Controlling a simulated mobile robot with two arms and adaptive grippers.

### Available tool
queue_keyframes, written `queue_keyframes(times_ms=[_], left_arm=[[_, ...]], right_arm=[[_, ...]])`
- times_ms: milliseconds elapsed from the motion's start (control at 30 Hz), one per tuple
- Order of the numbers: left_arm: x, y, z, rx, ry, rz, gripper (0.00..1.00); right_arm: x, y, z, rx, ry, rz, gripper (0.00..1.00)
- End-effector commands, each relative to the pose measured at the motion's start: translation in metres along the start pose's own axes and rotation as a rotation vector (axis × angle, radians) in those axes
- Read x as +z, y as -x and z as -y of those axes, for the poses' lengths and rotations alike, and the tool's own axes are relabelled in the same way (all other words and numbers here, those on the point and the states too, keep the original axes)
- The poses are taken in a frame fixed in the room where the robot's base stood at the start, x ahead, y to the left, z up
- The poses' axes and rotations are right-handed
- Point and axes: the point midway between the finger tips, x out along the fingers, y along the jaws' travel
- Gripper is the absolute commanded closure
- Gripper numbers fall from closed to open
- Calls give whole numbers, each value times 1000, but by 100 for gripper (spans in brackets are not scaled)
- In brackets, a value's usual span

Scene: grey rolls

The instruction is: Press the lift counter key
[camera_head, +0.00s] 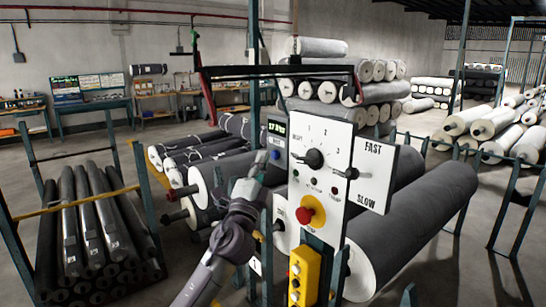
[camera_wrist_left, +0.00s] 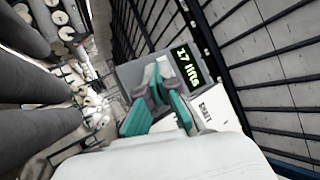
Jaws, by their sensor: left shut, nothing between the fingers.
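The lift counter is a small grey box with a lit green display (camera_head: 277,128) on the left edge of the white control panel (camera_head: 325,135). A blue round key (camera_head: 275,155) sits below the display. In the left wrist view the display (camera_wrist_left: 187,65) reads "17 lifts"; the key does not show there, and the fingers cover part of the box's face. My left gripper (camera_head: 257,168) is shut and empty, its tips just below and left of the blue key in the head view. Its teal-sided fingers (camera_wrist_left: 158,80) point at the counter; whether they touch it I cannot tell.
The panel also carries a black dial (camera_head: 314,158), a red stop knob (camera_head: 306,213) and a FAST/SLOW plate (camera_head: 376,175). A yellow button box (camera_head: 303,277) hangs below.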

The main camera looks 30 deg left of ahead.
Motion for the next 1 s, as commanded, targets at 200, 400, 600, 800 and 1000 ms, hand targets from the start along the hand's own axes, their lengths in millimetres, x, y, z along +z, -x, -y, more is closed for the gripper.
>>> queue_keyframes(times_ms=[200,400,600,800,1000], left_arm=[[-3,-3,-2,0,1,0,100],[-3,-3,-2,0,1,0,100],[-3,-4,-3,0,1,0,100],[-4,-6,-4,0,1,0,100],[-6,-7,-6,0,1,0,100]], right_arm=[[0,-2,0,0,0,0,60],[0,-2,0,0,0,0,60],[0,-3,0,0,0,0,60],[0,-4,0,0,0,0,60],[0,-5,0,0,0,0,60]])
